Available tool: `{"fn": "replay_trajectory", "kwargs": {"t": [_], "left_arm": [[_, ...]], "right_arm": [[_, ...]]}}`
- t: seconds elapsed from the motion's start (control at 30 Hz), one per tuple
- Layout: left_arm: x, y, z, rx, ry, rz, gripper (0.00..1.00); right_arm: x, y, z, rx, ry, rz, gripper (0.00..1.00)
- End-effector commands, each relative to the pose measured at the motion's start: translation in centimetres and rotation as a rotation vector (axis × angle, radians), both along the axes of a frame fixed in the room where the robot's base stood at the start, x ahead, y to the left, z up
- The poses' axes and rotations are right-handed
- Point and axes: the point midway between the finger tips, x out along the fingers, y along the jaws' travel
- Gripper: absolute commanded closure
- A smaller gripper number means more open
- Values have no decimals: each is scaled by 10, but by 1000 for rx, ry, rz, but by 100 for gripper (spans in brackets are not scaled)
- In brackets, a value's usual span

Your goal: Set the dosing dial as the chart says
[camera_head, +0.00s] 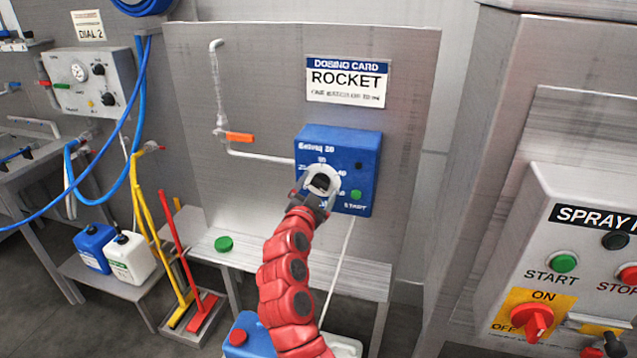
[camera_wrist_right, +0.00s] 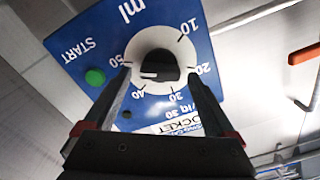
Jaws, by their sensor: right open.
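The blue dosing box (camera_head: 360,150) hangs on the grey panel, with a green START button (camera_head: 356,195). Its dial (camera_wrist_right: 155,66) has a dark knob on a white ring, with marks from 10 to 50 and "ml". A white mark shows on the knob's left side in the wrist view, roughly towards 40 to 50; its exact setting is unclear. My right gripper (camera_head: 319,184) is open at the dial, its fingers (camera_wrist_right: 160,82) on either side of the knob; contact is unclear. The dosing card (camera_head: 347,80) above reads ROCKET; its small line is not legible. My left gripper is out of view.
An orange-handled pipe (camera_head: 239,137) runs left of the box. A green cap (camera_head: 224,244) lies on the bench below. A grey control box (camera_head: 90,80) stands far left. A spray panel (camera_head: 580,260) with an ON/OFF knob is at right.

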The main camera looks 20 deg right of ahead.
Motion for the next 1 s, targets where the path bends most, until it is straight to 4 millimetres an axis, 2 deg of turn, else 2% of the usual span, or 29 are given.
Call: {"fn": "replay_trajectory", "kwargs": {"t": [0.33, 0.8, 1.0], "left_arm": [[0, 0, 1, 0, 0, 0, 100], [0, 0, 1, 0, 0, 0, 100], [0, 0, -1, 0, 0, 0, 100]], "right_arm": [[3, -2, -1, 0, 2, 0, 12], [3, -2, -1, 0, 2, 0, 96], [3, -2, -1, -11, 7, 0, 96]]}}
